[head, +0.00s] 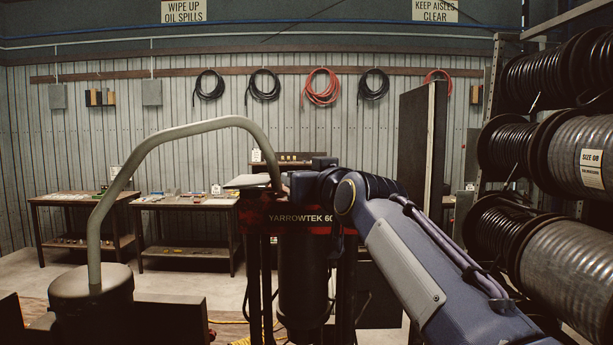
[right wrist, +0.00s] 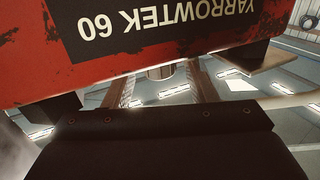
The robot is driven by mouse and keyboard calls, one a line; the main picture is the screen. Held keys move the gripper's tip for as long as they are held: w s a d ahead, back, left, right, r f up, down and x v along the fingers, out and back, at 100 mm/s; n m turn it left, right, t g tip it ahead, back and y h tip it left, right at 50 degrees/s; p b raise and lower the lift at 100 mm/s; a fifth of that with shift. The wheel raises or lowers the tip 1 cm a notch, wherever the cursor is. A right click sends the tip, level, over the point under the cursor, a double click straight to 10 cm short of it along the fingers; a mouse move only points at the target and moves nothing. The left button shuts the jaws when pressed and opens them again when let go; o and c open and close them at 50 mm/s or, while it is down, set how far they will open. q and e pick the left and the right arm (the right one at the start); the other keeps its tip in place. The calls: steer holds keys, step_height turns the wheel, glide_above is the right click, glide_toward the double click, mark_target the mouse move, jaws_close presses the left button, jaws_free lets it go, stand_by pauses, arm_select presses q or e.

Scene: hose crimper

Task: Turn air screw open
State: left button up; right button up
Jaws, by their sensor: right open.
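The red machine head (head: 290,217) with the YARROWTEK 60 label stands in front of me, and its red panel (right wrist: 40,60) shows upside down and very close in the right wrist view. I cannot make out the air screw with certainty in either view. My right arm reaches in from the right to the top of the machine. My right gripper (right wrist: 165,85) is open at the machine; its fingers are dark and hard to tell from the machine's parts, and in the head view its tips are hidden. I see nothing held. My left gripper is out of view.
A bent grey pipe (head: 185,130) arches from a dark canister (head: 92,298) at the left to the machine. Hose reels (head: 560,160) fill a rack at the right. Workbenches (head: 185,203) stand at the back wall. A dark upright panel (head: 416,140) stands behind my right arm.

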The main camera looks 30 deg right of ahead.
steer(key=shift+c, duration=0.3)
steer(key=c, duration=0.9)
steer(key=shift+h, duration=0.3)
steer(key=shift+w+a+m+g+h, duration=0.1)
steer(key=shift+a+m+g+h, duration=0.1)
steer(key=shift+m+g+h, duration=0.65)
steer(key=shift+w+a+m+g+h, duration=0.1)
steer(key=shift+a+m+g+h, duration=0.2)
steer(key=shift+m+h, duration=1.1)
steer(key=shift+w+a+m+g+h, duration=0.1)
steer(key=shift+m+g+h, duration=0.55)
steer(key=shift+h, duration=0.9)
steer(key=o, duration=1)
steer(key=shift+c, duration=0.2)
steer(key=shift+s, duration=0.1)
